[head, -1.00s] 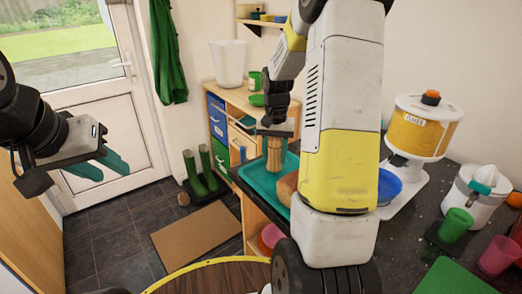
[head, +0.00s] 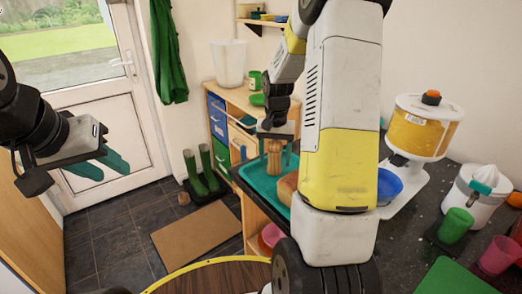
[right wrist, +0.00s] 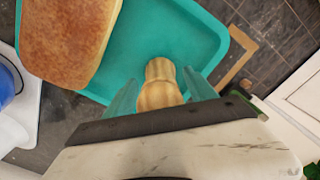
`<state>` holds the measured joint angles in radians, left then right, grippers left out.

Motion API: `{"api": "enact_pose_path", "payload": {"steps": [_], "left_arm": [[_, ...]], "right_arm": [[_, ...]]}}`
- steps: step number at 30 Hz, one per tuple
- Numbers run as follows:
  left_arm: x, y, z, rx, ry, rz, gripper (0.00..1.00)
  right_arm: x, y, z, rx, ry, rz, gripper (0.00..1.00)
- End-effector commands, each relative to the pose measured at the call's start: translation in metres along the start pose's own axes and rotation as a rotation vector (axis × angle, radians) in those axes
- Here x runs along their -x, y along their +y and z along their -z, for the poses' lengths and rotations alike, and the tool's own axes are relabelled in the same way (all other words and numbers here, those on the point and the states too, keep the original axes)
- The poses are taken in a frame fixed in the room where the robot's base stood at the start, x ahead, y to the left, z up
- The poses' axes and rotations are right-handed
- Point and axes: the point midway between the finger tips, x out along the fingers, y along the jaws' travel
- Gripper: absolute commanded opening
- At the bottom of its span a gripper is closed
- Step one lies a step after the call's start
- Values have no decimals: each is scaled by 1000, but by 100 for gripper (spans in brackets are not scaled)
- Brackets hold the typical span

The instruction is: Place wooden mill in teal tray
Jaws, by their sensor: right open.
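The wooden mill (head: 273,160) stands upright on the teal tray (head: 261,183), near its far end, beside a loaf of bread. My right gripper (head: 274,149) is above it, open, with a teal finger on either side. In the right wrist view, the mill (right wrist: 160,86) shows from above between the spread fingers (right wrist: 163,94), and the tray (right wrist: 178,32) lies under it. My left gripper (head: 112,170) is open and empty at the left, in front of the door.
The brown loaf (right wrist: 64,38) lies on the tray close to the mill; my right arm partly hides it in the head view. A blue bowl (head: 389,186), a drink dispenser (head: 422,130), a juicer (head: 478,190) and cups stand on the dark counter at the right.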

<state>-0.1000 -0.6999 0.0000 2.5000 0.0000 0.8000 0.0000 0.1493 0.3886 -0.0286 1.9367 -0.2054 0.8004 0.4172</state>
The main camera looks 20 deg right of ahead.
Motion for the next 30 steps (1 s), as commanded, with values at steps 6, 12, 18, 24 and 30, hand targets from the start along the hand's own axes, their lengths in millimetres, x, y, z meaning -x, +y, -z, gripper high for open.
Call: {"api": "enact_pose_path", "payload": {"steps": [6, 12, 18, 24, 30], "left_arm": [[0, 0, 0, 0, 0, 0, 36], [0, 0, 0, 0, 0, 0, 36], [0, 0, 0, 0, 0, 0, 36], [0, 0, 0, 0, 0, 0, 36], [0, 0, 0, 0, 0, 0, 36]], "right_arm": [[41, 0, 2, 1, 7, 2, 65], [84, -1, 1, 1, 6, 2, 65], [110, 0, 1, 0, 3, 1, 65], [131, -3, -13, 28, 30, 22, 65], [172, -11, -70, 147, 143, 105, 65]]}}
